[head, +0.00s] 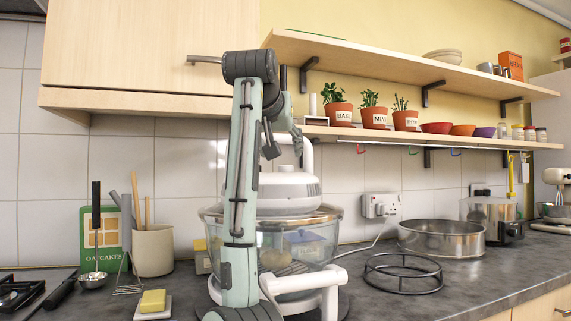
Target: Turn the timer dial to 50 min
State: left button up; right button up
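A glass-bowled countertop oven (325,236) with a white lid (302,190) stands on the worktop in the middle. No timer dial can be made out on it; my arm covers part of its front. One arm, which I take as my left, rises in front of the oven and folds over at the top. Its gripper (282,143) hangs above the lid, near the white handle, partly behind the arm. It holds nothing that I can see; its finger opening is unclear. My other gripper is not in view.
Left of the oven are a utensil crock (153,250), a green oatcakes box (101,238) and butter on a dish (153,302). Right are a black wire rack (403,272), a metal ring (442,238) and a slow cooker (490,217). Potted herbs stand on a shelf (440,139) above.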

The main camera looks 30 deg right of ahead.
aim_at(286, 169)
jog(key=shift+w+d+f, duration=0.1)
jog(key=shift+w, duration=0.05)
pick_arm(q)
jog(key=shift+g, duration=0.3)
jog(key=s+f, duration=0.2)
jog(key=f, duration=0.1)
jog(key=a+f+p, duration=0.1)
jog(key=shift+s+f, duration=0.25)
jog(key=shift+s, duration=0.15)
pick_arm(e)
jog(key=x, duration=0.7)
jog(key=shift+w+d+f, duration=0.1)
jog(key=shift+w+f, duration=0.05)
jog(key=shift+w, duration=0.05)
